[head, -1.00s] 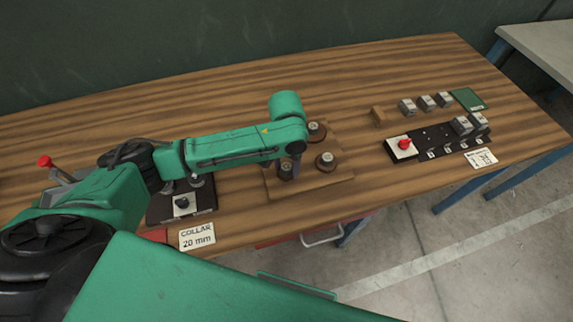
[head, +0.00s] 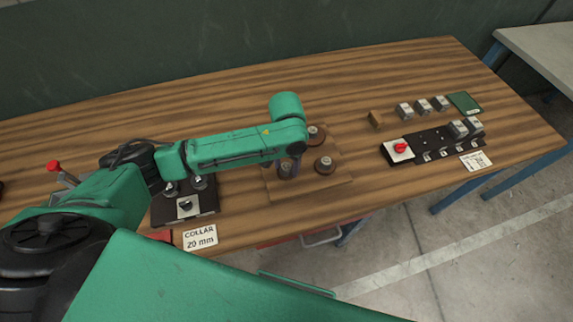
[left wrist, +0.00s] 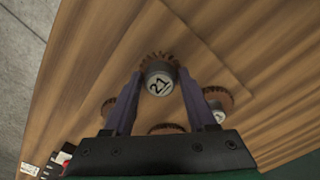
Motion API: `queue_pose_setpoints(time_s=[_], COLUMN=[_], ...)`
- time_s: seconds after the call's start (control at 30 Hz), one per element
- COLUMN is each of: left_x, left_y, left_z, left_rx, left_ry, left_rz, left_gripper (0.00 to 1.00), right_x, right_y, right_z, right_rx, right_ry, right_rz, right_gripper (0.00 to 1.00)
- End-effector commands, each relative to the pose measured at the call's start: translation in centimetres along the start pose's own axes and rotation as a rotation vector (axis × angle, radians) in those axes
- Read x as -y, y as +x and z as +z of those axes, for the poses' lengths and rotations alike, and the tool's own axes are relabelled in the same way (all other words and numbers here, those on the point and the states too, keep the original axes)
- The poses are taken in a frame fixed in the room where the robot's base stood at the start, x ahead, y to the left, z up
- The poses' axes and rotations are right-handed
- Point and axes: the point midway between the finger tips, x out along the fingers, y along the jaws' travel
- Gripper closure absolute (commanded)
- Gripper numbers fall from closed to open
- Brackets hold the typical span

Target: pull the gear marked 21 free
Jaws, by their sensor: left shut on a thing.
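The gear marked 21 (left wrist: 159,82) has a pale round hub with dark digits and brown teeth. In the left wrist view it sits between my two purple-grey fingers. My left gripper (left wrist: 160,76) is shut on its hub. In the head view my left gripper (head: 290,167) is low over the wooden board (head: 335,187), and the arm hides part of the gears there. Whether the gear is lifted off its seat I cannot tell. Other brown gears stand close by: one at the back (head: 315,134), one at the right (head: 325,165). My right gripper is not in view.
Left of the board is a black fixture (head: 187,208) with a COLLAR 20 mm card (head: 200,237). To the right are a black strip with a red knob (head: 400,147), several grey blocks (head: 423,106), a small wooden block (head: 376,119) and a green pad (head: 464,102). Bare tabletop lies between.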

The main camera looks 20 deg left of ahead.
Motion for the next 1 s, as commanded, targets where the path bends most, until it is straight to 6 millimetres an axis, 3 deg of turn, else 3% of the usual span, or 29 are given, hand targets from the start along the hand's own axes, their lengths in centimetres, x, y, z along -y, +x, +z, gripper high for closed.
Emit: queue_pose_setpoints(time_s=[0.1, 0.6, 0.87, 0.93, 1.0], left_x=[0.0, 0.0, 0.0, 0.4, 1.2], left_y=[-1.5, -5.1, -4.7, -3.6, -2.0], left_z=[0.0, 0.0, 0.1, 0.6, 2.0], left_rx=[-0.001, 0.0, 0.0, 0.004, 0.009], left_ry=[0.0, 0.001, -0.001, -0.023, -0.069], left_rz=[0.0, 0.001, 0.001, 0.007, 0.018], left_gripper=[0.99, 0.99, 0.99, 0.99, 0.99], right_x=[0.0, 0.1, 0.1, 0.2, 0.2], right_y=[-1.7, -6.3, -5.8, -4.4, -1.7], right_z=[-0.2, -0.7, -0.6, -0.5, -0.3], right_rx=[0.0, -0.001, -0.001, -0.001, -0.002], right_ry=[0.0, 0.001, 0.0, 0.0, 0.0], right_rz=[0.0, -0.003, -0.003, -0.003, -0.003], right_gripper=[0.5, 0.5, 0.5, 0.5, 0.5])
